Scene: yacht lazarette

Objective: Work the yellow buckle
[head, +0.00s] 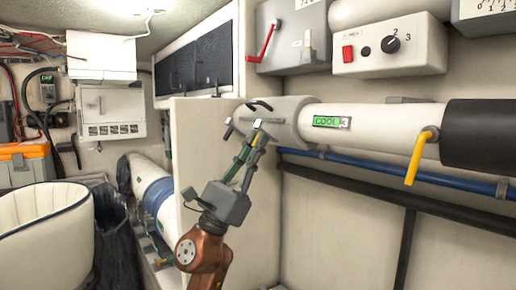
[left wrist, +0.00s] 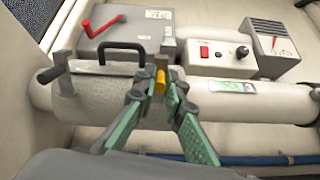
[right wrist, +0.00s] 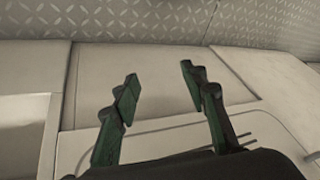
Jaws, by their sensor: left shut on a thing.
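The yellow buckle (left wrist: 160,82) is a small yellow piece on the front of a fat grey sleeve (left wrist: 95,95) around a white pipe. My left gripper (left wrist: 154,84) is shut on it, with the green-padded fingers on either side. In the head view my left gripper (head: 254,132) reaches up to the sleeve (head: 285,118), and a bit of the yellow buckle (head: 260,138) shows at its fingers. The fingers hide part of the buckle. My right gripper (right wrist: 158,76) is open and empty in the right wrist view, away from the pipe.
The pipe carries a green COOL label (head: 326,121) and a yellow lever (head: 420,155) farther right. Above are a grey box with a red lever (head: 267,42) and a white knob panel (head: 390,46). A blue pipe (head: 455,182) runs below. A white partition (head: 210,150) stands left.

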